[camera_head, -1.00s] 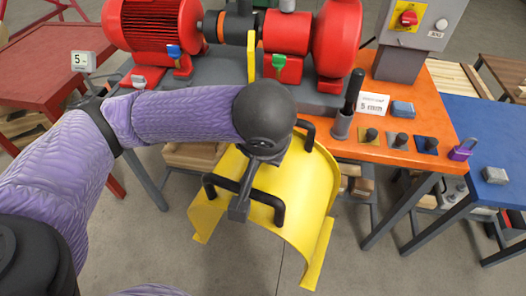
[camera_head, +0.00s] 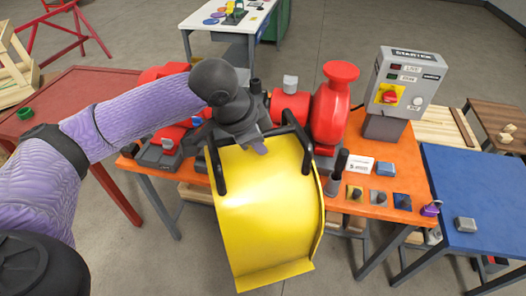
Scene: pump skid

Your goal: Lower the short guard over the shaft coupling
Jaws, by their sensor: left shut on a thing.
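My left gripper (camera_head: 255,143) is shut on the yellow guard (camera_head: 265,210), between its two black handles; the exact grip is hard to see. The guard is a curved sheet with a flange at its lower edge. It is held in the air in front of the orange bench, tilted with its broad face toward me. The red pump (camera_head: 330,105) stands on the bench behind it, and the red motor (camera_head: 160,75) shows partly behind my left arm. The shaft coupling between them is mostly hidden by my gripper and the guard. My right gripper is not in view.
On the orange bench (camera_head: 385,210) are a dark upright tool (camera_head: 338,172), a white sign (camera_head: 360,164) and several small blocks. A grey control box (camera_head: 405,85) stands at the back right. A blue table (camera_head: 485,185) is right, a red table (camera_head: 70,105) left.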

